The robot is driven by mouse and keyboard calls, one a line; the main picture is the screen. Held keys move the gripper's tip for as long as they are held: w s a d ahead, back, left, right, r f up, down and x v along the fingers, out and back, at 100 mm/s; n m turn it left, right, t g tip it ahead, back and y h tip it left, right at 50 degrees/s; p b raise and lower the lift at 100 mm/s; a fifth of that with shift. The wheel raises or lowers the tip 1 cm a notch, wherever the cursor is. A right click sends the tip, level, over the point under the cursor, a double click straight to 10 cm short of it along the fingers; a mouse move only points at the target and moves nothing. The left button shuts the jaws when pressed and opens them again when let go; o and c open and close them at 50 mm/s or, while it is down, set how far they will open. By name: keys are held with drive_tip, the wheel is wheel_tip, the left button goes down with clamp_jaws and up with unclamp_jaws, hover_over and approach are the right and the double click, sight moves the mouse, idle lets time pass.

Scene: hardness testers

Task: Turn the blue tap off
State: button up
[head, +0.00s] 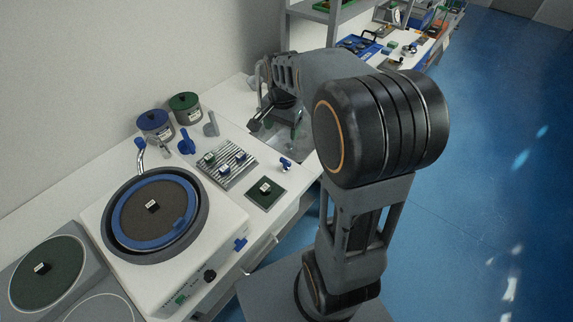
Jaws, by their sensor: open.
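Several small blue parts are in the head view, and I cannot tell for sure which is the blue tap. A blue handle (240,243) sticks out of the front of the white grinding machine (215,245), by its black knob. An upright blue piece (186,143) stands on the bench behind the machine. A small blue and metal piece (286,163) lies right of the ribbed plate. My gripper (277,125) is open over the sink area, apart from all of these. My arm partly hides the sink.
The machine carries a round disc with a blue ring (184,233). Blue-lidded (154,121) and green-lidded (185,103) pots stand by the wall. A ribbed plate (226,165) and a dark green pad (265,193) lie on the bench. The blue floor at right is clear.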

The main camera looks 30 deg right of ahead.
sight(285, 160)
drive_tip(key=f, duration=0.5)
drive_tip(key=w+d+f+m, duration=0.1)
drive_tip(key=f, duration=0.5)
drive_tip(key=w+d+f+m, duration=0.1)
drive_tip(key=f, duration=0.5)
drive_tip(key=shift+w+g+b, duration=0.1)
drive_tip(key=shift+g+b, duration=0.2)
drive_tip(key=c, duration=0.9)
